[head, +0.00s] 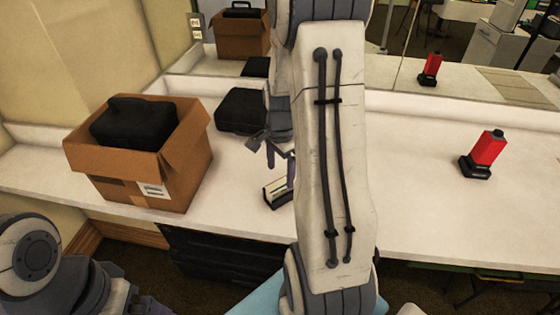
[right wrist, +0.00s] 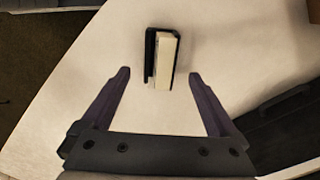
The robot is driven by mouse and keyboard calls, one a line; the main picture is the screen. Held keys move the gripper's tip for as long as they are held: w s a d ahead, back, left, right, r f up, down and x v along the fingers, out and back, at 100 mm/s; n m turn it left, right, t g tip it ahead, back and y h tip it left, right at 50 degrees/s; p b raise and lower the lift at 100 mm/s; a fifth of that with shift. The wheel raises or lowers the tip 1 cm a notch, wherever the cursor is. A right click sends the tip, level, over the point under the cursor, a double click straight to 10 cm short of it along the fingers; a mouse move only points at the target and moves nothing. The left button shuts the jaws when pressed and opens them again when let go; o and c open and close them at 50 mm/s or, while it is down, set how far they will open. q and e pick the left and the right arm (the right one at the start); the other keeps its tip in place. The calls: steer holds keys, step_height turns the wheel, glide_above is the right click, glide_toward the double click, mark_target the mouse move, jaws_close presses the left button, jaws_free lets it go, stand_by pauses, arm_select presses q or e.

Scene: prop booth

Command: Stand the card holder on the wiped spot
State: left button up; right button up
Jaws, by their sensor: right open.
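The card holder (head: 279,191), small and black with a white block in it, is on the white counter near its front edge, left of my right arm. It also shows in the right wrist view (right wrist: 166,58), just beyond the fingertips. My right gripper (head: 279,166) is open and empty, pointing down close behind the card holder. In the right wrist view, the gripper's two fingers (right wrist: 158,76) are spread wide, with the holder ahead of the gap. I cannot make out a wiped spot; my right arm hides part of the counter.
A cardboard box (head: 187,180) with a black case (head: 133,124) in it stands at left. Another black case (head: 240,108) lies behind. A red object on a black base (head: 486,150) stands at right. A mirror runs along the back. The counter (head: 430,190) at right is mostly clear.

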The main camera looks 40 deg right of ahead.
mark_target(280, 185)
steer(key=shift+r, duration=1.85)
step_height(280, 185, down, 12)
steer(key=shift+s+f, duration=0.1)
step_height(280, 185, up, 3)
steer(key=shift+f, duration=0.1)
steer(key=shift+r, duration=0.55)
